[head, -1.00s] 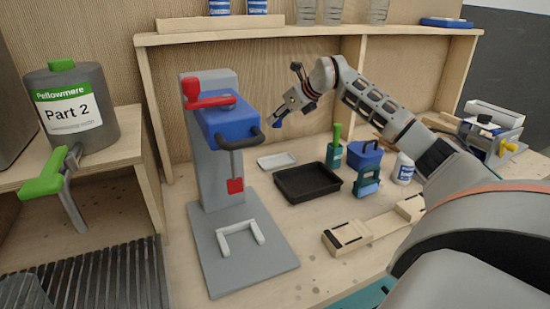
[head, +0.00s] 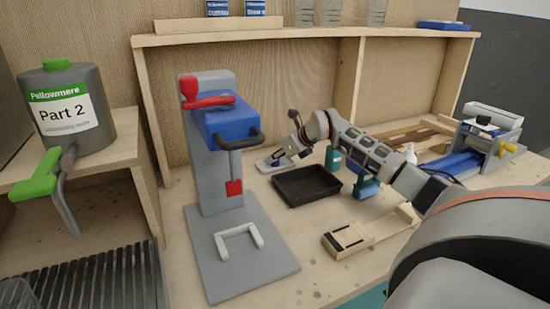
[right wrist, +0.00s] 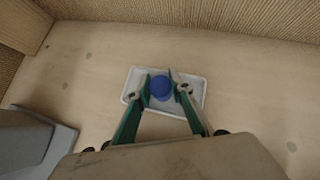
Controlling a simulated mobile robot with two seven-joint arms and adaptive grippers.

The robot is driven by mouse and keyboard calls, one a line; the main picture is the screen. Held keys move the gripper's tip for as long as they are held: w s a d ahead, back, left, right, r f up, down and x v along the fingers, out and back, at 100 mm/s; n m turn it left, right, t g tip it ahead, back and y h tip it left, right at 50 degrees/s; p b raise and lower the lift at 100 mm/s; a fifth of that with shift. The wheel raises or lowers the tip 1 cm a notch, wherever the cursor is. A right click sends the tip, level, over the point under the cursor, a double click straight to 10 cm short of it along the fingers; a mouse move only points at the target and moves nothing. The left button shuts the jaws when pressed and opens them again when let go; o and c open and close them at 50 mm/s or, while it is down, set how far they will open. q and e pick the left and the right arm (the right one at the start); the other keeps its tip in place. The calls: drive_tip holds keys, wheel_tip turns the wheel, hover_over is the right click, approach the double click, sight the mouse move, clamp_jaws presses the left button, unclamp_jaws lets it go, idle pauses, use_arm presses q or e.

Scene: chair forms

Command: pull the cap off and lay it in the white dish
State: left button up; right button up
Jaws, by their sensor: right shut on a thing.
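My right gripper (head: 277,160) is low over the white dish (head: 262,166) at the back of the bench. In the right wrist view my right gripper (right wrist: 161,83) is shut on the round blue cap (right wrist: 161,90), with a finger on each side. The cap lies within the outline of the white dish (right wrist: 203,92) there; whether it touches the dish floor I cannot tell. In the head view the gripper hides the cap and part of the dish. My left gripper is not in view.
A black tray (head: 307,187) lies just in front of the dish. A grey press (head: 214,150) with a blue head and red lever stands to the left. A green bottle (head: 333,158) and a blue container (head: 366,187) are partly hidden by my right arm. A wooden piece (head: 350,239) lies in front.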

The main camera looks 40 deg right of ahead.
drive_tip(key=shift+r, duration=0.1)
drive_tip(key=o, duration=0.5)
drive_tip(key=shift+f, duration=0.2)
drive_tip(key=shift+r, duration=0.1)
drive_tip(key=shift+r, duration=0.25)
drive_tip(key=shift+v, duration=5.9)
drive_tip(key=shift+s, duration=0.1)
